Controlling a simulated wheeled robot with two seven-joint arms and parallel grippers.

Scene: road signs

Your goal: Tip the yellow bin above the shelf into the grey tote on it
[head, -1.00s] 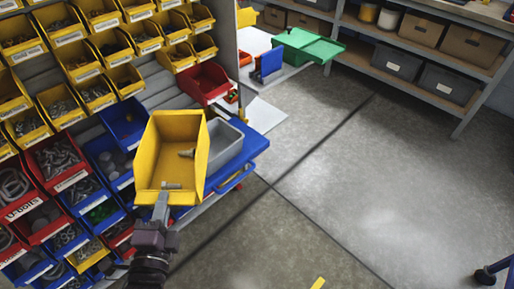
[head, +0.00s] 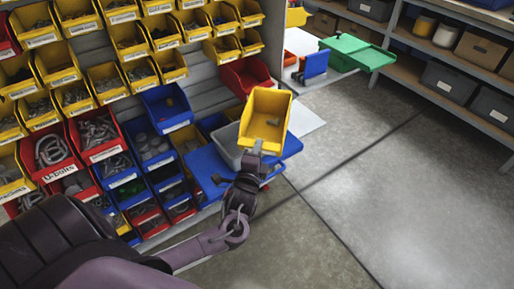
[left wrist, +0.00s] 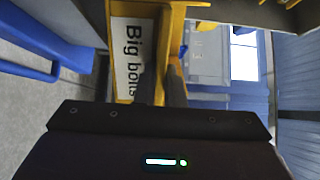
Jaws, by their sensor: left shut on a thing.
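The yellow bin (head: 268,108) is held in the air at the right side of the grey tote (head: 227,143), its open side towards the head camera. A small bolt-like piece shows inside it. In the left wrist view the bin's "Big bolts" label (left wrist: 128,55) is close to the fingers. My left gripper (head: 255,149) is shut on the bin's near edge. The tote stands on the blue shelf (head: 206,167); the bin and gripper hide part of it, and its inside is only partly seen. My right gripper is not in view.
A rack of yellow, red and blue bins (head: 98,130) full of hardware stands close on the left. A red bin (head: 246,75) is just behind the yellow bin. A green box (head: 352,53) stands farther back. The floor at right is clear.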

